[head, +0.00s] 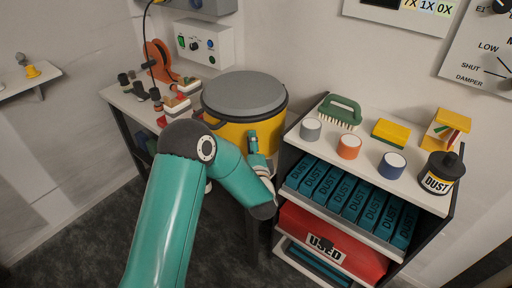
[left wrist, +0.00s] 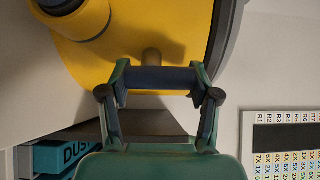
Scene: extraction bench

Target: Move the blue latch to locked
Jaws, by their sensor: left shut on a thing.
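The blue latch (left wrist: 160,78) is a dark blue bar on the front of the yellow drum (left wrist: 130,45), in the left wrist view. My left gripper (left wrist: 162,84) is shut on it, with a finger at each end of the bar. A short round stub stands just beside the bar. In the head view, the yellow drum (head: 232,133) with its grey lid stands on the bench. There my left gripper (head: 254,145) is at the drum's front right side, and my arm and gripper hide the latch. My right gripper is not in view.
A shelf unit (head: 448,205) right of the drum holds a green brush (head: 340,111), coloured pots, a yellow sponge (head: 391,132), a black DUST jar (head: 440,172) and teal DUST boxes. Small parts and an orange reel (head: 160,60) are left of the drum.

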